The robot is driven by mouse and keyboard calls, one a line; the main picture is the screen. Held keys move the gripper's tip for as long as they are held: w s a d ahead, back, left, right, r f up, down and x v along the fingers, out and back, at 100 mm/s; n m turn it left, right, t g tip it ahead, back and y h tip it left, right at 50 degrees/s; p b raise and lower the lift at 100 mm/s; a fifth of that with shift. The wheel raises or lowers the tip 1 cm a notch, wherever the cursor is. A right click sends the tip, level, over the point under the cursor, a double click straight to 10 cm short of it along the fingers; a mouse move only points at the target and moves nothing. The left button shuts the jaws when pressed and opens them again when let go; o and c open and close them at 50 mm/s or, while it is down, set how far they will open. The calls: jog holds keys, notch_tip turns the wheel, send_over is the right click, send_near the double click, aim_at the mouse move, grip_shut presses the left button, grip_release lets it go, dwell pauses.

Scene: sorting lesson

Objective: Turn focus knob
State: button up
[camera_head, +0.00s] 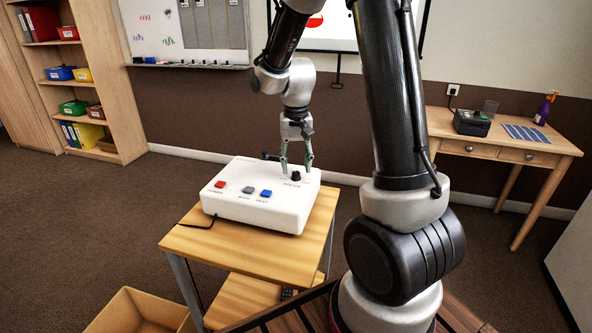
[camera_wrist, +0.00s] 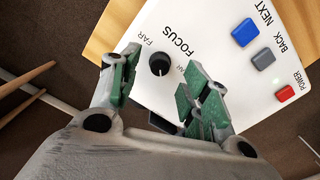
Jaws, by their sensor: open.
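The black focus knob (camera_wrist: 159,64) sits on the white control box (camera_head: 240,204), beside the printed word FOCUS. In the head view the knob (camera_head: 296,176) is at the box's back right, between my fingers. My gripper (camera_head: 296,166) points down over that corner, open and empty. In the wrist view the green-padded fingers of my gripper (camera_wrist: 160,80) stand apart, one on each side of the knob. I cannot tell whether they touch it. The box also carries a red button (camera_head: 220,184), a grey button (camera_head: 247,190) and a blue button (camera_head: 266,193).
The box stands on a small wooden table (camera_head: 240,255). A wooden crate (camera_head: 128,306) is on the floor at front left. A desk (camera_head: 480,150) with a black device (camera_head: 472,122) stands at right. A shelf (camera_head: 105,60) stands at far left. Open floor lies between.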

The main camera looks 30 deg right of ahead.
aim_at(296, 172)
jog(key=shift+f, duration=1.35)
grip_shut()
jog(key=shift+n, duration=0.5)
grip_release()
notch_tip(296, 172, up, 12)
